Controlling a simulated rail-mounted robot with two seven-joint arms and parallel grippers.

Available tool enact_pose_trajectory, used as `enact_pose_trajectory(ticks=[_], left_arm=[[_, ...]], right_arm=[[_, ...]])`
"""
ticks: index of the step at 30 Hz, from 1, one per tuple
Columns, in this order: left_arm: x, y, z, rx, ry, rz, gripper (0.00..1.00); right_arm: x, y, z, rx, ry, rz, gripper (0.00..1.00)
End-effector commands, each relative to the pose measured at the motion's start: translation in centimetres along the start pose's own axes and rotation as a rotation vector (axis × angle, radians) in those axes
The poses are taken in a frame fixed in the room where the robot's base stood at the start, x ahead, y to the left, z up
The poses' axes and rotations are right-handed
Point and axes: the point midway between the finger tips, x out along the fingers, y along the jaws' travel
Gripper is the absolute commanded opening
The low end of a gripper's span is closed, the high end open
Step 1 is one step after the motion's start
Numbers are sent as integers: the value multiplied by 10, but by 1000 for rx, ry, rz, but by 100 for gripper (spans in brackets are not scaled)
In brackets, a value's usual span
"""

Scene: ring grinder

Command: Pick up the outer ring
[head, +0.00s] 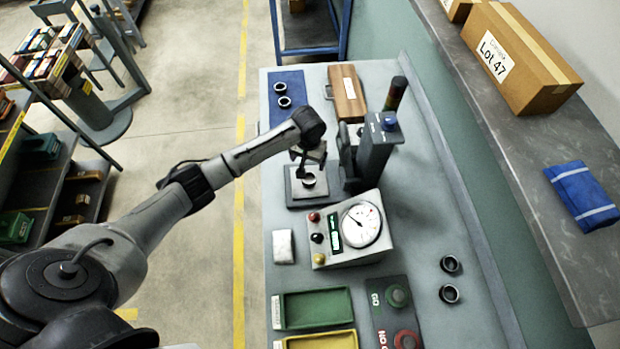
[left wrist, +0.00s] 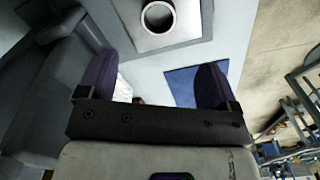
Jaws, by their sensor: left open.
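A dark metal ring (head: 308,180) sits on the square plate (head: 292,190) of the bench fixture, under my left gripper (head: 309,155). The ring also shows in the left wrist view (left wrist: 158,17) at the top, its round opening facing the camera. In the left wrist view my left gripper (left wrist: 158,80) has its two fingers wide apart with nothing between them. The ring lies beyond the fingers and apart from them. More rings (head: 281,88) lie on a blue mat, and two others (head: 450,264) lie at the bench's right. My right gripper is not in view.
The dark upright fixture column (head: 376,150) stands just right of the plate. The dial gauge box (head: 350,232) stands in front of it. A brown case (head: 347,93) lies behind. A green tray (head: 313,308) and a yellow tray are at the front. The bench's right side is mostly clear.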

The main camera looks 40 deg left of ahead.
Motion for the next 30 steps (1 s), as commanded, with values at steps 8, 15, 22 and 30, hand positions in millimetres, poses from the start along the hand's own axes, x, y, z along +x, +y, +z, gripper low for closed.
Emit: enact_pose_trajectory(ticks=[8, 15, 22, 30], left_arm=[[44, 0, 0, 2, -2, 0, 85], [57, 0, 0, 3, 1, 0, 85], [81, 2, 0, 2, -2, -1, 85], [107, 2, 0, 3, 0, 0, 85]], right_arm=[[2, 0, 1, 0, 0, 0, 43], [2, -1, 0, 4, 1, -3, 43], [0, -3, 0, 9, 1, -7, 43], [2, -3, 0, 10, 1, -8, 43]])
